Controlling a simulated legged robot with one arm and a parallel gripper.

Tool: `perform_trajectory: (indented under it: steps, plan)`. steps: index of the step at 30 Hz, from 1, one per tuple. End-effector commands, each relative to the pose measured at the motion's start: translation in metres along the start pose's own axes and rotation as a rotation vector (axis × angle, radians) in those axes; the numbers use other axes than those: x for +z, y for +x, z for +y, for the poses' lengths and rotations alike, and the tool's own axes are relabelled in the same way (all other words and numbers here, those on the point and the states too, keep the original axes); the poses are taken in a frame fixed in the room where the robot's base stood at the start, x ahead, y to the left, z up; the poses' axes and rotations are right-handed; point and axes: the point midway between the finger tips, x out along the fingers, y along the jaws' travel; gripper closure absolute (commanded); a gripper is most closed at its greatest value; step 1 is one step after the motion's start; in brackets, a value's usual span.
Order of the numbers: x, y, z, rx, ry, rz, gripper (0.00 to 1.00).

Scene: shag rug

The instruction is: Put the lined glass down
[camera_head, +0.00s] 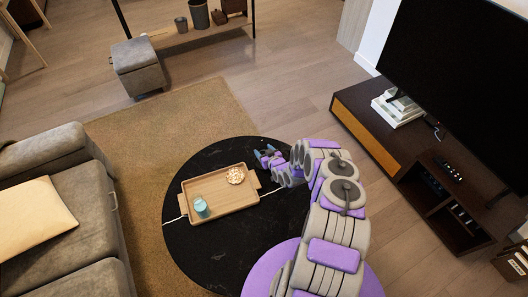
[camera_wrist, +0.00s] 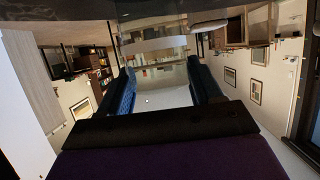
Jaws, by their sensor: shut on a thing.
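My gripper (camera_head: 268,157) is at the far side of the round black table (camera_head: 190,250), just beyond the tray's right end. In the wrist view its two blue fingers (camera_wrist: 160,78) are on either side of the lined glass (camera_wrist: 152,45). The glass is clear, with a pale band, and the room shows through it. My gripper is shut on it. In the head view the glass is too small to make out at the fingertips. I cannot tell how far it is above the table.
A wooden tray (camera_head: 222,206) on the table holds a teal jar (camera_head: 201,207) and a small bowl of food (camera_head: 235,175). A grey sofa (camera_head: 85,240) stands left; a dark TV stand (camera_head: 375,130) stands right.

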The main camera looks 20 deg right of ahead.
Motion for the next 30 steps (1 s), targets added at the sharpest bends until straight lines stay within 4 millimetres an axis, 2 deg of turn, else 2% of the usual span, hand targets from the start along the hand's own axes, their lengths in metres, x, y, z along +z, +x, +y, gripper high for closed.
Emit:
perform_trajectory:
  steps: [4,5,12,23,30]
  plan:
    - [0.004,0.002,-0.001,0.000,-0.001,0.000,0.91]
    - [0.003,0.002,-0.001,0.000,-0.001,0.000,0.33]
    - [0.003,0.002,0.001,-0.001,0.001,0.000,0.10]
    - [-0.001,-0.002,0.000,-0.001,0.001,-0.002,0.10]
    - [-0.002,-0.031,0.001,0.001,0.000,-0.003,0.10]
